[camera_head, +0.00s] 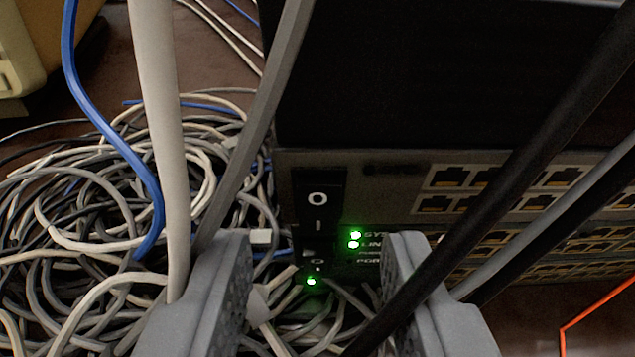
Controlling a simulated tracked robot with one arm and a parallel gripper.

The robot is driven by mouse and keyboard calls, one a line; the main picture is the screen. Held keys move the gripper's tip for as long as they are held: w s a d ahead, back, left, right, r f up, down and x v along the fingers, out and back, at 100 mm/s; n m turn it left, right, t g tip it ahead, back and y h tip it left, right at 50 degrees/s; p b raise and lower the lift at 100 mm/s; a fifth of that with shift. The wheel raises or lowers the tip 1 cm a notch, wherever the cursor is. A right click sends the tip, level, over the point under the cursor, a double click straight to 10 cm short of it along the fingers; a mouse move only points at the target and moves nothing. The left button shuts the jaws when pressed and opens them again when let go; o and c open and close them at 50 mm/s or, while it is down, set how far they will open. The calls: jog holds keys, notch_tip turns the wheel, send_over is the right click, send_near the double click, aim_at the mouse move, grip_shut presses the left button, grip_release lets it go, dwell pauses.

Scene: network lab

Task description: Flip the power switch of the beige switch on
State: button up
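A grey-beige front panel (390,165) of a stacked network unit faces me right of centre. My gripper (318,245) is open, with one grey finger on each side at the bottom. The rocker shows just above the gap between the fingertips. Nothing is held between the fingers.
A lower unit (372,258) has lit green lights and a small, partly hidden switch. Cables (90,220) pile up at left. Grey, blue and black cables hang in front, the black one (490,190) crossing the right finger. A beige object (25,50) stands top left.

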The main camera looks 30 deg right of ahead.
jog(key=shift+x, duration=0.85)
jog(key=shift+r, duration=0.1)
grip_shut()
jog(key=shift+f+t+h+b, duration=0.4)
jog(key=shift+f+t+b, duration=0.1)
jog(key=shift+b, duration=0.15)
jog(key=shift+t+h+b, duration=0.35)
jog(key=shift+t+h, duration=0.15)
jog(key=shift+t, duration=0.2)
jog(key=shift+a, duration=0.1)
